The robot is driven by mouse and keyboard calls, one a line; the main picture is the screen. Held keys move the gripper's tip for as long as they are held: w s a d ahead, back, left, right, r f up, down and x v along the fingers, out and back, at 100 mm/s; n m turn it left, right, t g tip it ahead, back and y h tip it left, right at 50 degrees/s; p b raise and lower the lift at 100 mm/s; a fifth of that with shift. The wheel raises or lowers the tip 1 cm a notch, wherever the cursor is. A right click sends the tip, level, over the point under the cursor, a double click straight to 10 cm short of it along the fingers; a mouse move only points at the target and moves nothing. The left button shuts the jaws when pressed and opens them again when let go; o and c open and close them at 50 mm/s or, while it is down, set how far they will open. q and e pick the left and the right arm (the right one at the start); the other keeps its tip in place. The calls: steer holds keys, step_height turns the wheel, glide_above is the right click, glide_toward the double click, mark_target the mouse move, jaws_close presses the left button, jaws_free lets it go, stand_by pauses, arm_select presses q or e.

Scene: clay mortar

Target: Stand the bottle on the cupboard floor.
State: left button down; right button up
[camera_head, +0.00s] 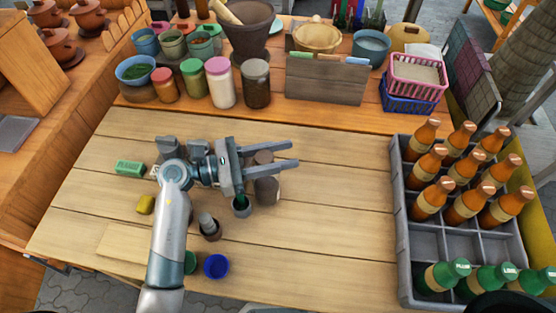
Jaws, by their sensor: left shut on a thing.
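My left gripper (295,154) is over the middle of the wooden table, its two long fingers pointing right. It is shut on a brownish-grey round thing (267,190) that shows between and below the fingers. The fingers hide part of it, and I cannot tell whether it is the bottle. In the grey crate (403,250) at the right stand several brown bottles (429,198) with orange caps and several green bottles (443,275). I cannot make out a cupboard floor. My right gripper is not in view.
Small cups, a blue one (216,266) among them, stand near my left arm. A green block (129,167) and a yellow block (145,204) lie at the left. Jars, bowls and a rack (325,82) line the back. The table is clear before the crate.

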arm_select(q)
steer(key=s+d+r+b, duration=0.3)
steer(key=s+d+r, duration=0.3)
steer(key=s+r, duration=0.4)
steer(key=shift+d+r, duration=0.15)
steer(key=shift+r, duration=0.05)
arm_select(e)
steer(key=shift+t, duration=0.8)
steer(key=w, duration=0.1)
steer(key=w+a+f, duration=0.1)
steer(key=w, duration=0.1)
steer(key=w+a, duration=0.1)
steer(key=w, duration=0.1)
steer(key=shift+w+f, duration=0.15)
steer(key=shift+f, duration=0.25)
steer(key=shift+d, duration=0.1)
arm_select(q)
steer(key=shift+w, duration=0.1)
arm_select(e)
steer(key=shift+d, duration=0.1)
